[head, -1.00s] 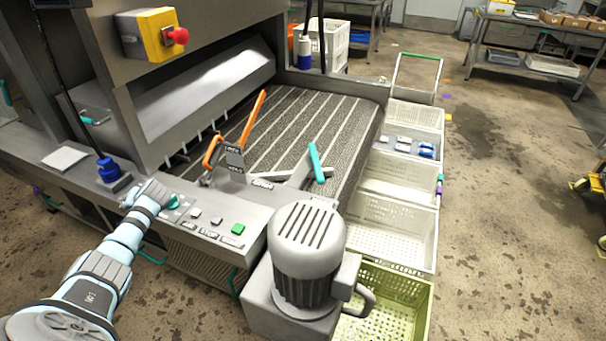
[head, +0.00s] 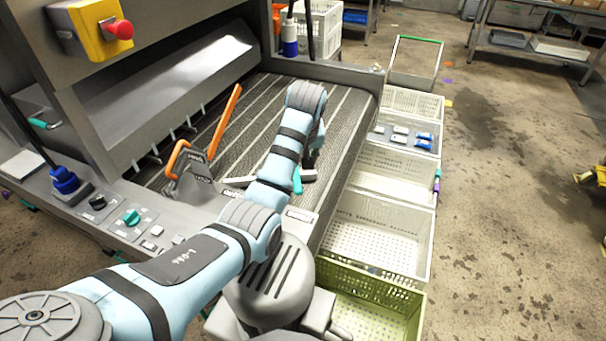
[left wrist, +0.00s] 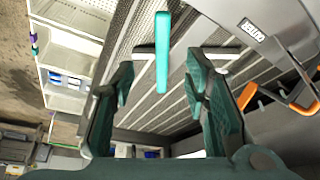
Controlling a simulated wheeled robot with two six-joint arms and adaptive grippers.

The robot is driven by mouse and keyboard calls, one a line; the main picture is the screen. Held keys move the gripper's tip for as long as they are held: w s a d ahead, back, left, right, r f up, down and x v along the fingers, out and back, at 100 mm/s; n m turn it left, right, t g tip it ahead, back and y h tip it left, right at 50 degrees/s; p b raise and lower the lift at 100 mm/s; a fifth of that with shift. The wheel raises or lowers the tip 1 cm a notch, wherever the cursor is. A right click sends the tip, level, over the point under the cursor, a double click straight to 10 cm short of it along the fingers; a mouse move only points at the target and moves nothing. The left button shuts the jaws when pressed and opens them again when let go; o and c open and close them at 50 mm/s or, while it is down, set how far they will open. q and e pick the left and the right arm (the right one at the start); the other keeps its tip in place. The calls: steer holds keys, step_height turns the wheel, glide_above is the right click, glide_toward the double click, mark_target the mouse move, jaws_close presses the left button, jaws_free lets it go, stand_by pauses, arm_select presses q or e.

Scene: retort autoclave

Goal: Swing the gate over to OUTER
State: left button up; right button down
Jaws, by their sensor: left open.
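The gate's teal upright handle (head: 298,180) stands over the ribbed belt in the head view, partly hidden by my left arm. A grey bar (head: 238,182) runs from its foot toward the left. My left gripper (head: 313,152) is beside the handle and points down, mostly hidden by my wrist. In the left wrist view the handle (left wrist: 162,50) shows as a teal bar between the two fingers of my open left gripper (left wrist: 161,68). No finger visibly touches it. A label that seems to read OUTER (left wrist: 252,32) is on a grey plate, upside down. My right gripper is not in view.
An orange lever (head: 222,120) on a labelled grey bracket stands left of the handle. A motor housing (head: 270,285) is under my forearm. White crates (head: 388,218) and a green crate (head: 372,300) line the right side. An emergency stop (head: 120,29) is upper left.

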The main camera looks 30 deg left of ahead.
arm_select(q)
steer(key=b, duration=0.2)
glide_above(297, 183)
steer(key=s+d, duration=0.1)
steer(key=s, duration=0.2)
steer(key=f, duration=0.8)
steer(key=shift+w+d, duration=0.2)
steer(key=shift+w, duration=0.05)
steer(key=b+x, duration=0.1)
steer(key=x, duration=0.1)
steer(key=b+x, duration=0.2)
steer(key=x, duration=0.1)
steer(key=shift+w+f, duration=0.15)
steer(key=shift+w, duration=0.3)
steer(key=shift+s, duration=0.1)
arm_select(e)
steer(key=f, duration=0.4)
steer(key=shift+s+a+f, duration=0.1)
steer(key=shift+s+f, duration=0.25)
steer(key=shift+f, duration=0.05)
arm_select(q)
jaws_close()
